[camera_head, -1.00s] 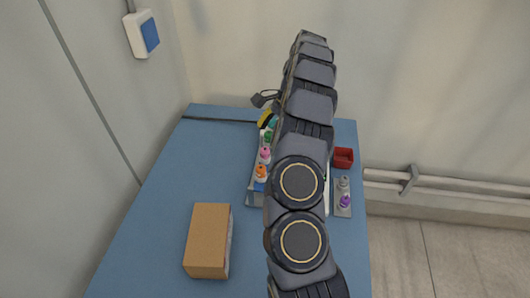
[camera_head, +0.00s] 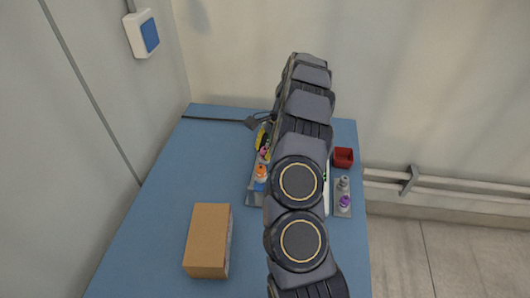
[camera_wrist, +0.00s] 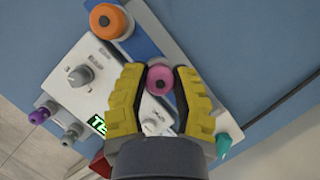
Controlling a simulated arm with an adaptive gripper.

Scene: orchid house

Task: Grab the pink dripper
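The pink dripper (camera_wrist: 161,79) shows in the wrist view as a round pink top with a darker centre. It lies between the two yellow fingers of my gripper (camera_wrist: 160,70), close to their tips. The fingers are apart, with a gap visible on each side of the pink top, so my gripper is open around it and not closed on it. In the head view the pink dripper (camera_head: 264,154) is small and partly hidden beside my gripper and arm.
An orange-topped dripper (camera_wrist: 109,21) stands close by, and a teal one (camera_wrist: 223,146) is past the right finger. A white device with a grey knob (camera_wrist: 77,75) is to the left. A cardboard box (camera_head: 207,240) and red container (camera_head: 343,157) stand on the blue table (camera_head: 150,220).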

